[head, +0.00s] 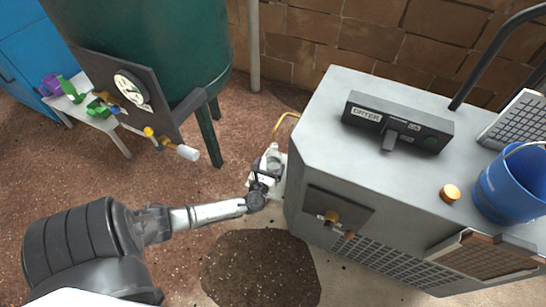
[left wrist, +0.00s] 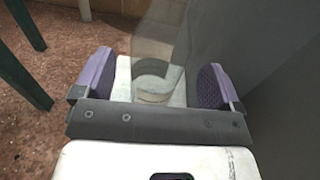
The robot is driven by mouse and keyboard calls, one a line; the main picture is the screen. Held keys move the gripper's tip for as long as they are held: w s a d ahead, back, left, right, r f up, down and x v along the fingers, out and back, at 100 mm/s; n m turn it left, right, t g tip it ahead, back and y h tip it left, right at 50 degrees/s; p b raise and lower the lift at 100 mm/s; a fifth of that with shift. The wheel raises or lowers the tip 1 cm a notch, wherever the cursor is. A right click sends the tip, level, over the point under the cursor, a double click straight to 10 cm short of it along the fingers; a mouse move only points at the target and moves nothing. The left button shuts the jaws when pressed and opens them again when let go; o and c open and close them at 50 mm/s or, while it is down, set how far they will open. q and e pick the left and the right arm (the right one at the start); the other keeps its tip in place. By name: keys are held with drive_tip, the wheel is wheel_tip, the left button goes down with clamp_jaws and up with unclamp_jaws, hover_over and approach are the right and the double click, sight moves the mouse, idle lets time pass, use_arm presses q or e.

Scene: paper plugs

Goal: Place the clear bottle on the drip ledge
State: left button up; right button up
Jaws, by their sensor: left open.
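The clear bottle (head: 273,158) stands at the left side of the grey cabinet in the head view. In the left wrist view the see-through bottle (left wrist: 158,45) is between my finger pads, with its base over a small white ledge (left wrist: 123,88). The base looks as if it rests on the ledge, beside the cabinet wall. My left gripper (head: 264,180) is open around the bottle. In the left wrist view its purple fingers (left wrist: 155,85) show gaps on both sides of the bottle. My right gripper is not in view.
A green tank (head: 150,50) with a white side shelf (head: 95,112) stands at the left. The ground between is open, with a dark patch (head: 260,270).

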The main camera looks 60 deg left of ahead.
use_arm(q)
drive_tip(key=s+d+r+n+g+h, duration=0.3)
drive_tip(key=s+d+n+h, duration=0.1)
drive_tip(key=s+d+n, duration=0.3)
drive_tip(key=s+d+r+n+g+h+p, duration=0.1)
drive_tip(key=s+d+r+n+g+h, duration=0.2)
drive_tip(key=s+d+n, duration=0.4)
drive_tip(key=s+d+r+n+g+h+p, duration=0.1)
drive_tip(key=s+d+r+n+g+h, duration=0.2)
drive_tip(key=s+d+n, duration=0.4)
drive_tip(key=d+n+g+h, duration=0.1)
drive_tip(key=d+n, duration=0.4)
drive_tip(key=d, duration=0.3)
drive_tip(key=shift+s+d+r+h, duration=0.25)
drive_tip(key=shift+s+r+h, duration=0.05)
drive_tip(key=shift+p, duration=0.3)
